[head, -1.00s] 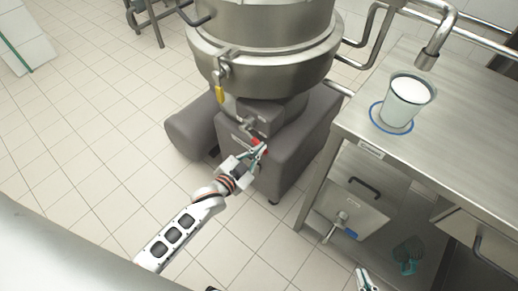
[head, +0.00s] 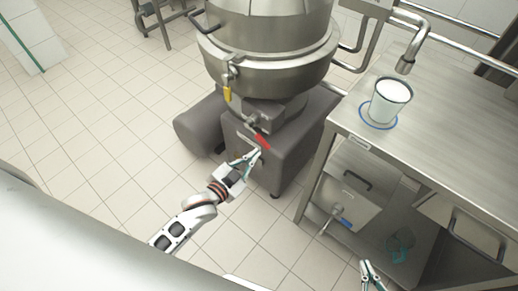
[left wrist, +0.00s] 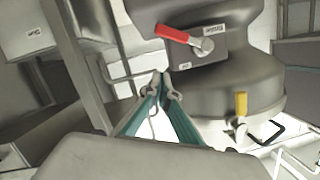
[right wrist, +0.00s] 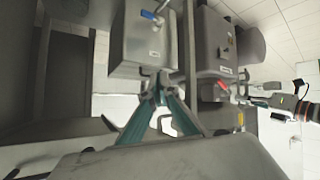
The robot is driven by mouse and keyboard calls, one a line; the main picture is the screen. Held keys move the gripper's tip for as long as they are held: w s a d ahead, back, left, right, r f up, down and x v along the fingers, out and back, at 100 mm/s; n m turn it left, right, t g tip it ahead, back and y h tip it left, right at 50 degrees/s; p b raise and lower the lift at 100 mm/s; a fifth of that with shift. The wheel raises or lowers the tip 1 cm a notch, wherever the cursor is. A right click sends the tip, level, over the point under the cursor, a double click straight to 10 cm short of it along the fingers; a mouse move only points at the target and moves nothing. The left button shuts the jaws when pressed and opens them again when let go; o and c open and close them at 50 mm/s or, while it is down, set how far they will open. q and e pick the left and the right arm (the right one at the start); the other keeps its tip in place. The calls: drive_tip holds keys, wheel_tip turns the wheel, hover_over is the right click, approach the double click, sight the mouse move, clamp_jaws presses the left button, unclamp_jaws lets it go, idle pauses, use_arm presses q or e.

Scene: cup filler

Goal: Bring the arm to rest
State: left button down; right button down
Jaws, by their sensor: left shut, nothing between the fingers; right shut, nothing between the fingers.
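My left gripper (head: 254,158) is shut and empty. It is just below the red lever (head: 262,141) on the grey base of the steel kettle, with a small gap between them. In the left wrist view, the shut fingertips (left wrist: 163,88) are below the red lever (left wrist: 172,33). My right gripper (head: 370,268) is at the bottom edge of the head view, low in front of the steel table. Its fingertips (right wrist: 158,84) are together with nothing between them. A cup (head: 392,95) with white contents stands upright on the table, over a blue ring (head: 365,119).
The steel kettle (head: 265,65) on its grey base (head: 290,165) is ahead of my left arm. The steel table (head: 450,130) is at the right, with a tap (head: 405,65) above the cup. A blue-handled valve (head: 346,224) is under it. Tiled floor (head: 90,130) is clear at left.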

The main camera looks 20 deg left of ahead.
use_arm(q)
drive_tip(key=shift+s+a+r, duration=0.1)
drive_tip(key=shift+s+a, duration=0.1)
drive_tip(key=shift+s, duration=0.4)
